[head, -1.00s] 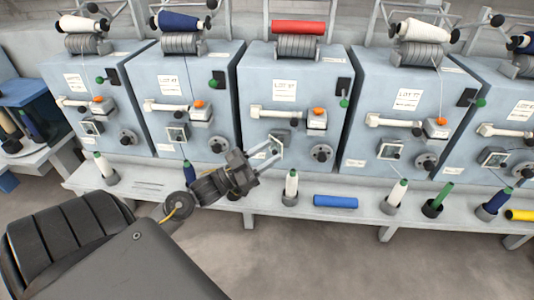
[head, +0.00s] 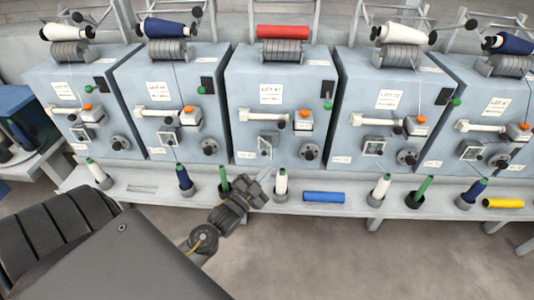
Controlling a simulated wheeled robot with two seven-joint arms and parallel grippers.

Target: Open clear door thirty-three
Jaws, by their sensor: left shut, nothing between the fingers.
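Each grey-blue machine has a small clear square door low on its front. The middle machine's clear door (head: 268,146) sits below its white bar; I cannot tell whether it is fully closed or ajar. Other clear doors are on the machines to the left (head: 168,138) and right (head: 374,149). Lot labels are too small to read, so I cannot tell which door is thirty-three. My left gripper (head: 266,174) is shut and empty, just below the middle door and apart from it, near the shelf's cones. My right gripper is out of view.
A pale shelf (head: 140,189) runs below the machines. A white cone (head: 281,183) and a green cone (head: 223,180) stand beside my left gripper. A blue tube (head: 324,197) lies to the right. The floor in front is clear.

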